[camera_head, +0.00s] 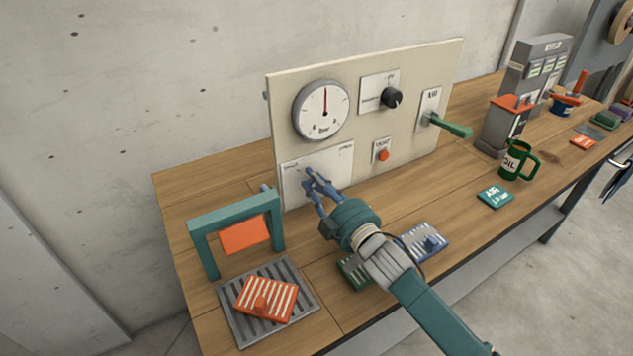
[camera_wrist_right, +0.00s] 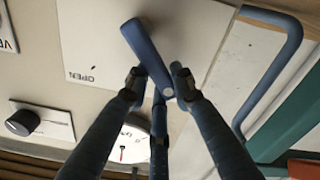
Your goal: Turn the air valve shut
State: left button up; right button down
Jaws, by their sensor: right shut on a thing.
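The air valve's blue lever (camera_wrist_right: 145,45) sits on a white plate (camera_wrist_right: 205,25) marked OPEN in the right wrist view. The lever slants from its pivot at the top down to its free end between my fingers. My right gripper (camera_wrist_right: 157,84) is shut on that free end. In the head view my right gripper (camera_head: 312,183) is at the white plate (camera_head: 335,162) low on the panel, and its fingers mostly hide the lever. My left gripper is not in view.
The upright panel (camera_head: 300,90) carries a gauge (camera_head: 322,110), a black knob (camera_head: 391,98), a red button (camera_head: 383,156) and a green lever (camera_head: 450,125). A teal frame (camera_head: 203,248) and a grey grate (camera_head: 243,335) stand front left. A green mug (camera_head: 514,162) is right.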

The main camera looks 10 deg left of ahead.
jog(key=shift+f, duration=0.15)
jog(key=c, duration=1.4)
grip_release()
jog(key=shift+c, duration=0.2)
